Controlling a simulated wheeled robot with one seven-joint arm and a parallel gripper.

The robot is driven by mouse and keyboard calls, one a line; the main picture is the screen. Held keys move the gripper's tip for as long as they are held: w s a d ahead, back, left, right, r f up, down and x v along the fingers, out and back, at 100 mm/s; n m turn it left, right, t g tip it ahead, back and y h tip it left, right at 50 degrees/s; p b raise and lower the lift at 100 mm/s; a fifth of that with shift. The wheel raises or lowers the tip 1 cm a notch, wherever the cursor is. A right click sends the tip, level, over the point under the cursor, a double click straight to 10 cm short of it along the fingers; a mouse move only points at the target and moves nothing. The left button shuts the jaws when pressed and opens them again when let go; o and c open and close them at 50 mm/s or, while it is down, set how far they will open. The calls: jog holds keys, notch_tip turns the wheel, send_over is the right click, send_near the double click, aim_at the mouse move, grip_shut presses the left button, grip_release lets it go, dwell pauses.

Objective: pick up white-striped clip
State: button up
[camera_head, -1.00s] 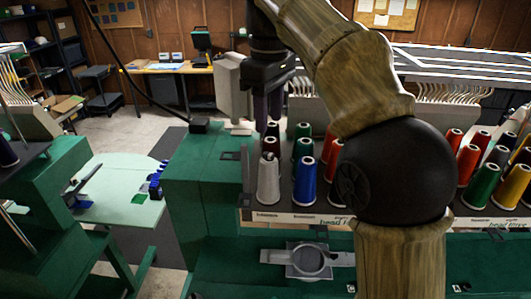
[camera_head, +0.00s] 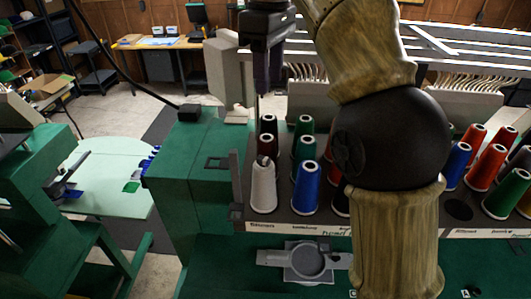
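I cannot make out the white-striped clip for certain in the head view. A small dark shape sits at the top of the white thread cone (camera_head: 263,187), too small to identify. My gripper (camera_head: 267,92) points down at the top middle, just above and behind the front-left thread cones. Its dark fingers look close together, but their gap and anything between them cannot be seen clearly.
A rack holds several coloured cones, among them a blue cone (camera_head: 306,187). A grey round fixture (camera_head: 307,262) lies on the green machine in front. A pale green table (camera_head: 112,180) stands at left. Open floor lies beyond it.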

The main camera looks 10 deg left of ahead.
jog(key=s, duration=0.1)
jog(key=b, duration=0.8)
send_over(268, 158)
notch_tip(268, 158, down, 8)
jog(key=shift+s+a+f+b, duration=0.15)
jog(key=shift+f+b, duration=0.2)
jog(key=shift+f, duration=1.75)
jog(key=shift+f, duration=2.6)
jog(key=shift+d, duration=0.2)
grip_shut()
